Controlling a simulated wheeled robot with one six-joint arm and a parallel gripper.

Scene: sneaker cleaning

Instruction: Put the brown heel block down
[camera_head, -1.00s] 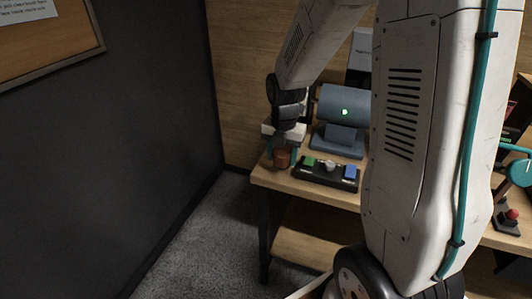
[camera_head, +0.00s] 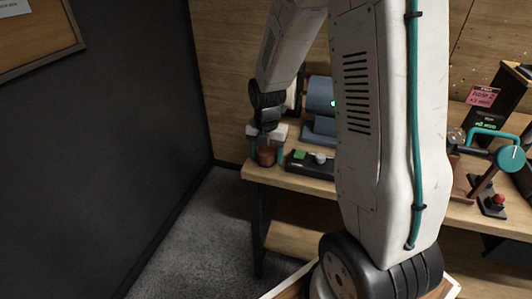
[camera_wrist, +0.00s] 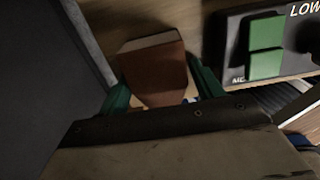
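The brown heel block (camera_head: 266,157) is a small tapered reddish-brown piece at the left end of the wooden desk. My gripper (camera_head: 266,151) points down there, with its teal fingers on either side of the block. In the wrist view, the brown block (camera_wrist: 158,72) sits between the two teal fingers of my gripper (camera_wrist: 160,82), which appear closed on its sides. A pale strip runs along its far edge. I cannot tell whether its underside touches the desk top.
A blue-grey machine (camera_head: 320,105) stands behind. The desk's left edge (camera_head: 247,173) is close to the block. A dark wall (camera_head: 130,130) stands further left.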

